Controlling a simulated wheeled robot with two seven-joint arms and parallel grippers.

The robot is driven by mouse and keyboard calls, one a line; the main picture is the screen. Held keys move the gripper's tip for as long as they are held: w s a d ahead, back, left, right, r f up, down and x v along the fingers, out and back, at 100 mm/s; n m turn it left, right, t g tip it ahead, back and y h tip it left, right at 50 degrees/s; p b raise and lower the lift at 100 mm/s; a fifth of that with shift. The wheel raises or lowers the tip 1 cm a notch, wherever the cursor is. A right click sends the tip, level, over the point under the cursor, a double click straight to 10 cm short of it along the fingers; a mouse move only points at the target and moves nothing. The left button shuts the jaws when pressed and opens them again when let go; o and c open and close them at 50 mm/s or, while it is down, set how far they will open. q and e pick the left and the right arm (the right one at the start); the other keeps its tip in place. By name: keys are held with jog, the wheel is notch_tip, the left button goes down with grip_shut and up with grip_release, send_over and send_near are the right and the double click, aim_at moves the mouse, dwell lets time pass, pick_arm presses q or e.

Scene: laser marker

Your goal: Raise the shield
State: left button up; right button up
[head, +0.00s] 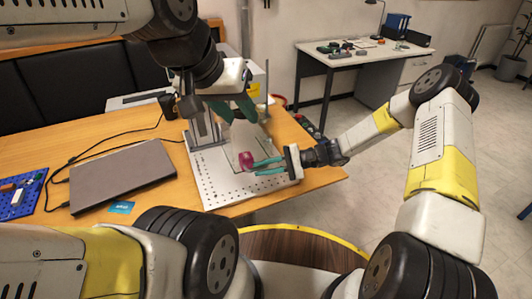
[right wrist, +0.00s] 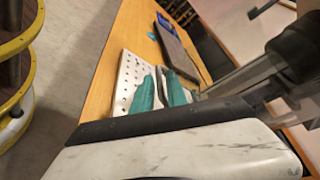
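The laser marker stands on a white perforated base plate (head: 222,188) at the right part of the wooden table. A clear panel, which looks like the shield (head: 258,140), stands over the plate; its edges are faint. A small pink piece (head: 246,160) shows at its front; I cannot tell whether it is fixed to the shield. My left gripper (head: 236,112) is above the plate near the shield's top, teal fingers apart. My right gripper (head: 256,167) comes in from the right, low over the plate, its fingertips beside the pink piece. Its teal fingers are apart in the right wrist view (right wrist: 162,88).
A closed laptop (head: 123,176) and cables lie on the table at left, with a blue pegboard tray (head: 18,195) and a blue card (head: 121,207). A black cup (head: 168,106) stands behind. A white desk (head: 360,55) is farther back.

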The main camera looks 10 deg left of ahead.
jog(key=shift+x, duration=0.8)
grip_shut()
jog(key=shift+d+f, duration=0.1)
dwell(0.8)
